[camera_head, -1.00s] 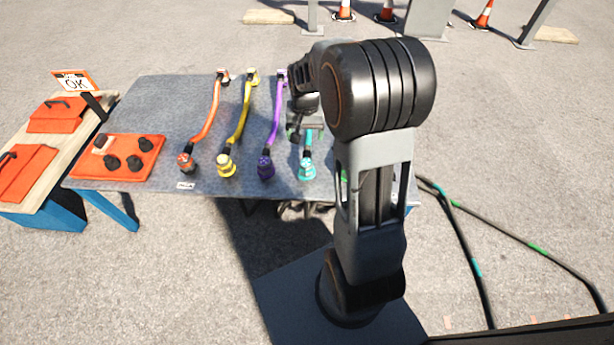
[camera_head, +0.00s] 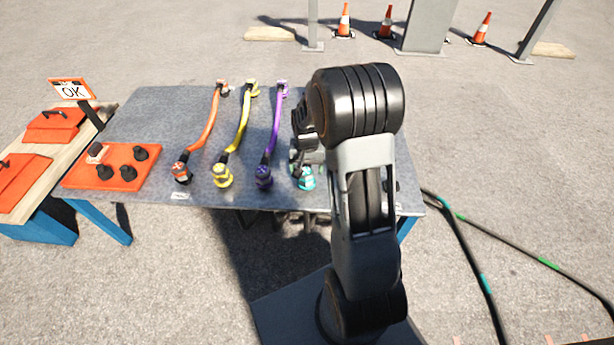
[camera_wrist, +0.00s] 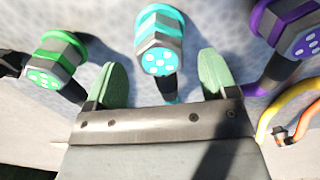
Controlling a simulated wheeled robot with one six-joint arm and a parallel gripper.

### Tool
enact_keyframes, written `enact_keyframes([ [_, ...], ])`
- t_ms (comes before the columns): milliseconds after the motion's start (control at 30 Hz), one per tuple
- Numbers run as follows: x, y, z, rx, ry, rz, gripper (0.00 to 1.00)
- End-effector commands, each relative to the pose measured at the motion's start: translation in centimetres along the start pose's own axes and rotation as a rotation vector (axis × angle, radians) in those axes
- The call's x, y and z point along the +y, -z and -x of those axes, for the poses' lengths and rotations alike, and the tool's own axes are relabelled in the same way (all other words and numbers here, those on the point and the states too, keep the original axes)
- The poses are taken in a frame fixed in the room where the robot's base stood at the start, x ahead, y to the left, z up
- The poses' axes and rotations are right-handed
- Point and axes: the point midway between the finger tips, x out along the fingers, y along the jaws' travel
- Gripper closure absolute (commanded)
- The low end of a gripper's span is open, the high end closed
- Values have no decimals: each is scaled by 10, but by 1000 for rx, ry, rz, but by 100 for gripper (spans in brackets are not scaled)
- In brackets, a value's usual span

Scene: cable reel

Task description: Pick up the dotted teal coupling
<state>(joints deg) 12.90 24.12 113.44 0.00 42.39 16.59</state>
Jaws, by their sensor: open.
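The teal coupling (camera_head: 305,179) lies near the table's front edge, at the end of its cable. My gripper (camera_wrist: 163,75) is open, with one green finger on each side of the coupling's lower end and cable. The coupling's body extends beyond the fingertips, and I see gaps on both sides. In the head view my arm hides most of the gripper and the teal cable.
A green dotted coupling (camera_wrist: 52,62) is left of my gripper, and a purple one (camera_wrist: 290,38) is right of it. Yellow (camera_head: 222,174) and orange (camera_head: 182,171) couplings lie farther left on the grey table (camera_head: 150,112). An orange plate with black knobs (camera_head: 112,166) sits at the table's left.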

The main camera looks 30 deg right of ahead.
Motion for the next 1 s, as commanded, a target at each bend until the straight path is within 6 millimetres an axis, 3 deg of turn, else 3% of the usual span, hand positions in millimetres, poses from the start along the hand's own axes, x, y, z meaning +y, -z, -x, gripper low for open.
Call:
enact_keyframes([
  [200,0,-2,-35,-3,-1,0,21],
  [500,0,-1,-39,0,0,0,21],
  [1000,0,-1,-39,-1,0,0,69],
])
